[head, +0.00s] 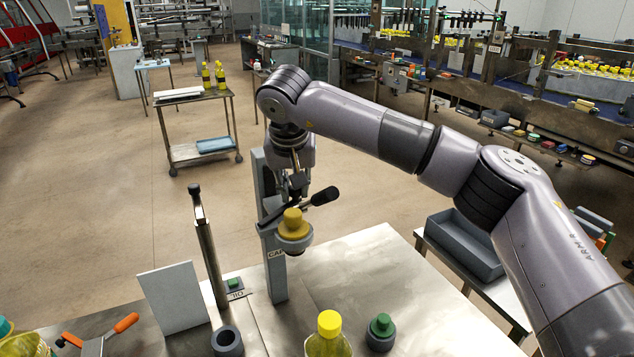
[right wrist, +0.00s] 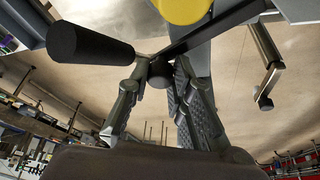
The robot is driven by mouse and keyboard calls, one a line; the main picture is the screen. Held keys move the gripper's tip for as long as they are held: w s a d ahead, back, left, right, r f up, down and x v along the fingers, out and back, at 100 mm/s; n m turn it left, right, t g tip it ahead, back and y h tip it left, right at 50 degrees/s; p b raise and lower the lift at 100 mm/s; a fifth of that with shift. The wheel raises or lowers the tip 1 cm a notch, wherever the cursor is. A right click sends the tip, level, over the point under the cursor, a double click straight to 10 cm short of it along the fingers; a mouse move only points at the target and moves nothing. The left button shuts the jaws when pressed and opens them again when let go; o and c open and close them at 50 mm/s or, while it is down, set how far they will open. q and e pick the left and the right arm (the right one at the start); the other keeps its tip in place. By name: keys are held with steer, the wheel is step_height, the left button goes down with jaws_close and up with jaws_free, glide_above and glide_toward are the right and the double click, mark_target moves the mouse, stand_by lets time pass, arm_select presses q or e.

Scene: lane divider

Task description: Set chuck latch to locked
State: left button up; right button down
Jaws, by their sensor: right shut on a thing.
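The chuck latch (head: 325,196) is a dark lever with a thick black grip, set across the capping post above a yellow cap (head: 293,218). In the head view its grip points right and slightly up. In the right wrist view the black latch grip (right wrist: 88,55) lies at upper left, with its bar running right. My right gripper (head: 297,185) reaches down from above; its fingertips (right wrist: 160,72) are shut on the lever near the inner end of the grip. The exact contact is partly hidden. My left gripper is out of view.
The yellow cap sits in a grey ring-shaped chuck (head: 294,240) on the grey post (head: 273,265). A thinner post (head: 208,250) stands to its left. A yellow-capped bottle (head: 329,335) and a green-capped piece (head: 381,332) stand in front. The table (head: 400,280) is clear on the right.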

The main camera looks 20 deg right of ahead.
steer(key=shift+s+d+m, duration=0.15)
steer(key=shift+s+m, duration=0.15)
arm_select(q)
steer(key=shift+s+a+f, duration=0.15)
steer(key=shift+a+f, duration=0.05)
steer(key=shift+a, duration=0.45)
arm_select(e)
steer(key=shift+s+d+m+h, duration=0.1)
steer(key=shift+s+m+h, duration=0.05)
steer(key=shift+m+h, duration=0.15)
steer(key=c, duration=1.4)
jaws_free()
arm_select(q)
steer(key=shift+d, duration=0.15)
arm_select(e)
steer(key=shift+v, duration=4)
